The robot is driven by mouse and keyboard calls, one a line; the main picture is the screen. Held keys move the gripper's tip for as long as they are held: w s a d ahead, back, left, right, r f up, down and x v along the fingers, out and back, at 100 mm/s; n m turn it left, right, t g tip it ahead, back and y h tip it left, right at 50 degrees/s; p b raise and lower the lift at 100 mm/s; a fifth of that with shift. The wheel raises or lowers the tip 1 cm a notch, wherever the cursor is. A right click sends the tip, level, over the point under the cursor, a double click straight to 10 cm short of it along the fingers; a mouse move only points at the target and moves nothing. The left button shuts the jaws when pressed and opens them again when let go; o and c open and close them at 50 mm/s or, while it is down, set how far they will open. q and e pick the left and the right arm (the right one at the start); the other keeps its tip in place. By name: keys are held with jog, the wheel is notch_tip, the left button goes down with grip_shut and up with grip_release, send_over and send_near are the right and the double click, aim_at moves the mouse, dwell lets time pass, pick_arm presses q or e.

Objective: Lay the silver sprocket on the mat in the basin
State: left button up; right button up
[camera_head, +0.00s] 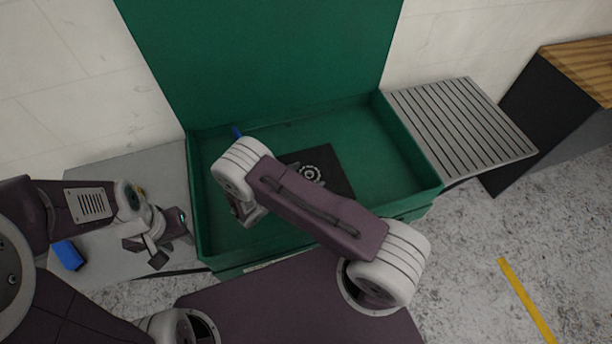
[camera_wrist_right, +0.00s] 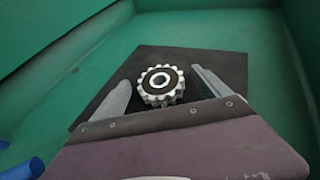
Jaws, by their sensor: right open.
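The silver sprocket (camera_head: 311,173) is a toothed ring with a dark face and a pale hub. It lies on the dark square mat (camera_head: 335,175) in the green basin (camera_head: 405,150). In the right wrist view the sprocket (camera_wrist_right: 161,85) sits between the two fingers of my right gripper (camera_wrist_right: 160,88), which are apart and not closed on it. The mat (camera_wrist_right: 205,65) spreads around it. In the head view my right arm hides part of the mat and the right fingers. My left gripper (camera_head: 146,252) is open and empty, left of the basin.
A raised green lid (camera_head: 265,60) stands behind the basin. A slatted grey panel (camera_head: 460,125) is on the right, a grey surface (camera_head: 110,165) on the left with a blue block (camera_head: 68,255). A blue piece (camera_head: 236,131) shows at the basin's back left. The basin's right side is clear.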

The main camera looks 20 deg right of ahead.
jog(key=p+v, duration=0.1)
jog(key=v, duration=1)
jog(key=shift+s+a+r, duration=0.15)
jog(key=shift+a, duration=0.1)
jog(key=shift+s+d+r+m+g, duration=0.1)
jog(key=shift+d+r+m+g, duration=0.1)
jog(key=shift+d+m+g, duration=0.15)
jog(key=s+d+r+m+g+y, duration=0.2)
jog(key=s+d+r+m+y, duration=0.2)
jog(key=m, duration=0.7)
jog(key=s+d+r+m+g+y, duration=0.2)
jog(key=s+d+r+m+y, duration=0.2)
jog(key=r+m+y, duration=0.4)
jog(key=s+m, duration=0.1)
jog(key=m, duration=0.3)
jog(key=shift+s, duration=0.4)
jog(key=shift+w, duration=0.1)
